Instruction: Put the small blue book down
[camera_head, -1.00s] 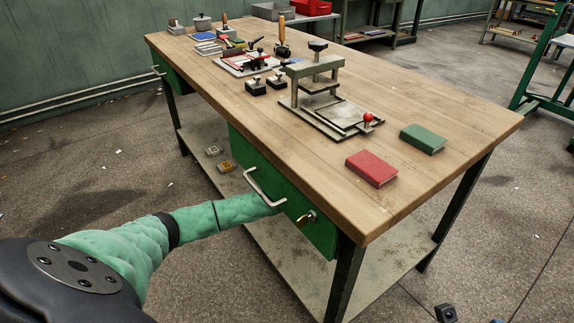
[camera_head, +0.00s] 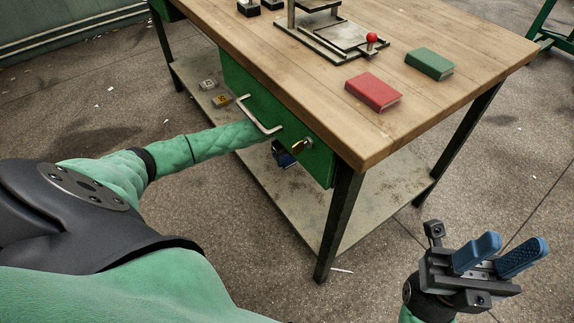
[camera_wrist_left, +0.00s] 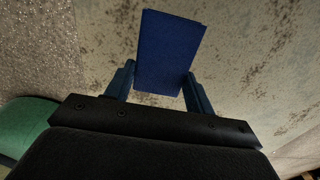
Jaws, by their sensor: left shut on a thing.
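The small blue book (camera_wrist_left: 172,48) is between the two blue fingers of my left gripper (camera_wrist_left: 160,82) in the left wrist view. The gripper is shut on it, and the book sticks out past the fingertips over a stained, pale surface. In the head view my left arm reaches under the green drawer (camera_head: 240,88). A small dark, blue-tinged part of the left gripper (camera_head: 284,155) shows below the drawer, over the bench's lower shelf (camera_head: 290,205); the rest is hidden. My right gripper (camera_head: 500,252) is open and empty, off the bench's front right corner.
A red book (camera_head: 372,92) and a green book (camera_head: 430,64) lie on the wooden bench top (camera_head: 400,130), near a press (camera_head: 335,38) with a red knob. The drawer and dark bench legs (camera_head: 338,225) border the shelf space.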

